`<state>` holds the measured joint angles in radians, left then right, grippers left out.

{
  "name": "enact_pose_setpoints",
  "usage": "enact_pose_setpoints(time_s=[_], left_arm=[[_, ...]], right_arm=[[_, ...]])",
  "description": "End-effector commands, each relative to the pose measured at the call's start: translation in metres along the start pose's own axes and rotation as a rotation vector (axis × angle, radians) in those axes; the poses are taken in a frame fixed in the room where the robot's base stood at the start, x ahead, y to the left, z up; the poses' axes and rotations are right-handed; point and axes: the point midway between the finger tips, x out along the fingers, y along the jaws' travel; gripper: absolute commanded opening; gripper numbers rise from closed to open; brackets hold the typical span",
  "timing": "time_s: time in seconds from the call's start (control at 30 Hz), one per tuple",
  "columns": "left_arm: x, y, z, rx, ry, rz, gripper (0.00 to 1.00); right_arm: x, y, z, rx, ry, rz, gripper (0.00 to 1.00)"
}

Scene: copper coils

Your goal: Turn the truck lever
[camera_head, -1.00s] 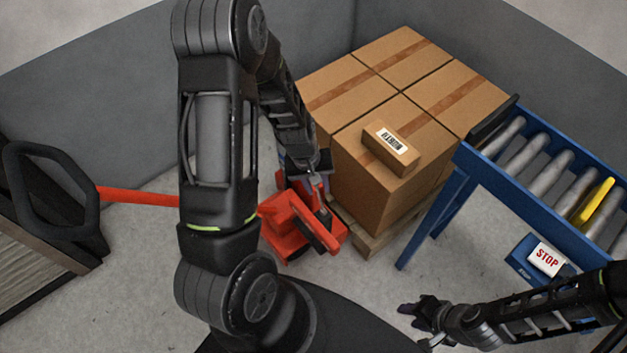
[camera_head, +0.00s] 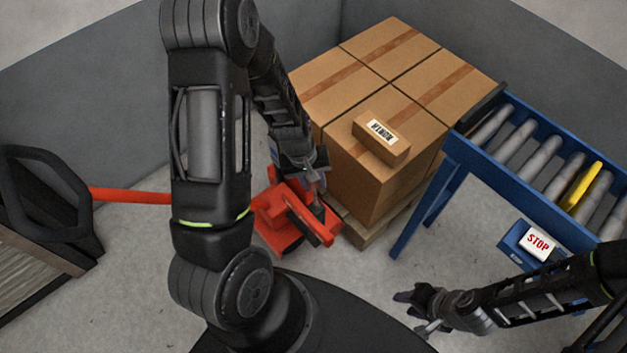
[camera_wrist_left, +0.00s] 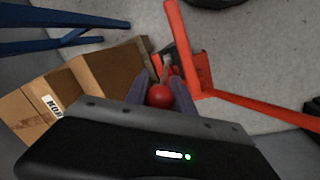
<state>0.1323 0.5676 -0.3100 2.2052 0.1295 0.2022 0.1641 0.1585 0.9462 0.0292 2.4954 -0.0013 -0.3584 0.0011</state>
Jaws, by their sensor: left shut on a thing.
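The red pallet truck (camera_head: 275,222) stands low beside the pallet; its red parts also show in the left wrist view (camera_wrist_left: 192,55). The lever's round red knob (camera_wrist_left: 159,96) sits between the fingers of my left gripper (camera_wrist_left: 160,92) in the left wrist view. My left gripper is shut on this knob. In the head view my left gripper (camera_head: 318,184) is over the truck's right side, and the knob is hard to make out there. My right gripper (camera_head: 412,312) is apart from the truck, at lower right, with its fingers apparently spread and empty.
Stacked cardboard boxes (camera_head: 365,185) stand on a wooden pallet (camera_head: 366,236), with a small labelled box (camera_head: 372,143) on top. A blue roller conveyor (camera_head: 437,195) with a STOP button (camera_head: 538,243) is at right. The truck's red bar (camera_head: 130,196) runs left to a black handle (camera_head: 15,205).

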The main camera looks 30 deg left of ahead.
Motion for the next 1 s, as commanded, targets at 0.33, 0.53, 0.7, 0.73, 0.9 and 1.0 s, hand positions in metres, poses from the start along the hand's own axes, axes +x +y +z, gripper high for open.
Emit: enact_pose_setpoints(time_s=[0.33,0.53,0.7,0.73,0.9,1.0], left_arm=[[0.0007,0.0027,0.0018,0.006,-0.004,0.003,0.00],[0.0008,0.0028,0.0018,0.006,-0.004,0.003,0.00],[0.0008,0.0028,0.0017,0.006,-0.003,0.003,0.31],[0.0008,0.0026,0.0016,0.005,-0.003,0.002,0.34],[0.0006,0.0016,0.0009,0.003,-0.002,0.001,0.48],[0.0005,0.0011,0.0006,0.003,-0.001,0.001,0.52]], right_arm=[[0.0002,0.0001,0.0000,0.000,0.000,0.000,0.36],[0.0003,0.0001,0.0000,0.000,0.000,0.000,0.36],[0.0003,0.0001,0.0000,0.000,0.000,0.000,0.36],[0.0003,0.0001,0.0000,0.000,0.000,0.000,0.36],[0.0003,0.0001,0.0000,0.000,0.000,0.000,0.36],[0.0002,0.0001,0.0000,0.000,0.000,0.000,0.36]])
